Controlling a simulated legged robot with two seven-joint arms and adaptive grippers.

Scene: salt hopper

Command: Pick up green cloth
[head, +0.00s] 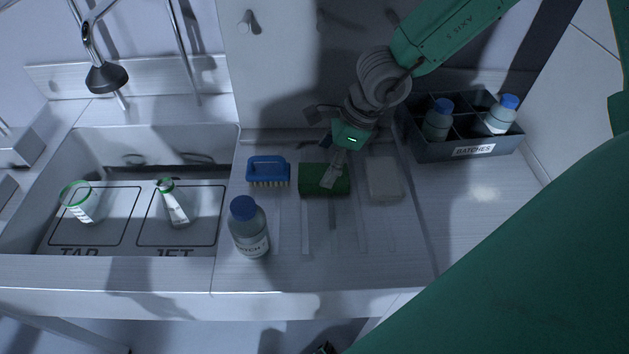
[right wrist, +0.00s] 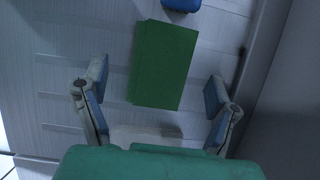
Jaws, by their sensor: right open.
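The green cloth (head: 313,179) lies flat on the ribbed counter, between a blue brush and a pale block. In the right wrist view the green cloth (right wrist: 163,64) is a plain green rectangle ahead of the fingers. My right gripper (head: 331,180) is over the cloth in the head view and hides part of it. In the right wrist view my right gripper (right wrist: 157,90) is open, with its two fingers wide apart and nothing between them; the cloth appears beyond the fingertips. I cannot tell the exact height above it. My left gripper does not show.
The blue brush (head: 268,171) is left of the cloth and the pale block (head: 384,178) right of it. A blue-capped bottle (head: 249,232) stands in front. A dark divided crate (head: 463,147) with bottles is at right. A sink (head: 128,145) with two glass vessels is at left.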

